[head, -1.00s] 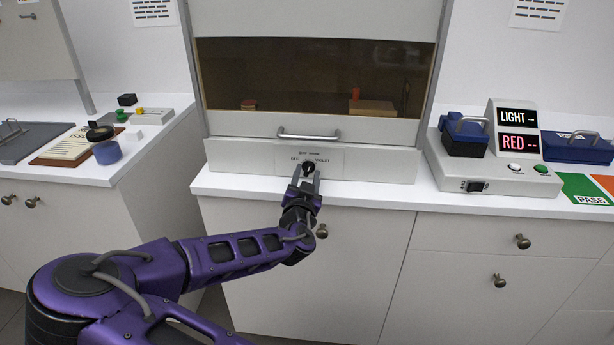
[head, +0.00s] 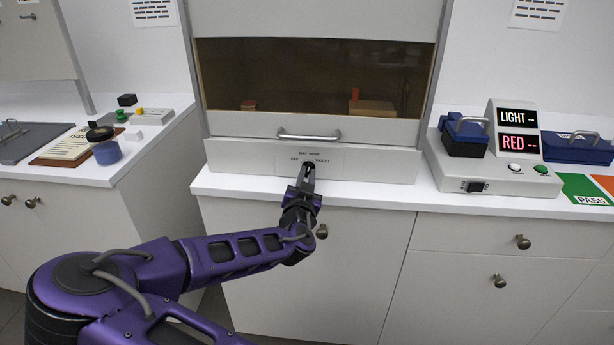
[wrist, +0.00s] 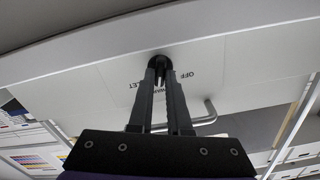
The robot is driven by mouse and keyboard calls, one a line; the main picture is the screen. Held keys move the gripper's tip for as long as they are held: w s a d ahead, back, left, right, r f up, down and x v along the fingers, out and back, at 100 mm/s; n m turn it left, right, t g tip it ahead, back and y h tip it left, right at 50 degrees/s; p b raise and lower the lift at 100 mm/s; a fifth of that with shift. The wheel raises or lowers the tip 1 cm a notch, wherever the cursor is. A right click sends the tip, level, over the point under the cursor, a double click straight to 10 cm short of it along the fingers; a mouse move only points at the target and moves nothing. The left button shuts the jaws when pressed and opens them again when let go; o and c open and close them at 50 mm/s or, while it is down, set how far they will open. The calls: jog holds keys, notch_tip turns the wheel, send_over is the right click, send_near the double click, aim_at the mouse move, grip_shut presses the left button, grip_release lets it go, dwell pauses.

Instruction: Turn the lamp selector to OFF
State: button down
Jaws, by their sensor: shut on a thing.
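The lamp selector (wrist: 160,62) is a small black round knob on the pale front panel (head: 235,158) below the cabinet window. My gripper (head: 308,168) reaches it from the front. In the wrist view, both fingertips (wrist: 160,70) are shut on the knob. The word OFF (wrist: 186,77) shows upside down beside the knob there, with part of VIOLET on the other side. In the head view, OFF stands left of the knob and VIOLET right. The fingers cover the knob's face, so I cannot tell which mark it points to.
A metal handle (head: 309,136) sits just above the panel, below the dark window (head: 310,75). A display box (head: 517,130) reading LIGHT and RED stands on the right counter, with blue cases near it.

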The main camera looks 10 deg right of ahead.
jog(key=n, duration=0.8)
jog(key=shift+a, duration=0.1)
jog(key=n, duration=0.3)
jog(key=shift+n, duration=2.2)
jog(key=c, duration=0.9)
grip_release()
jog(key=shift+o, duration=0.2)
jog(key=shift+a, duration=0.1)
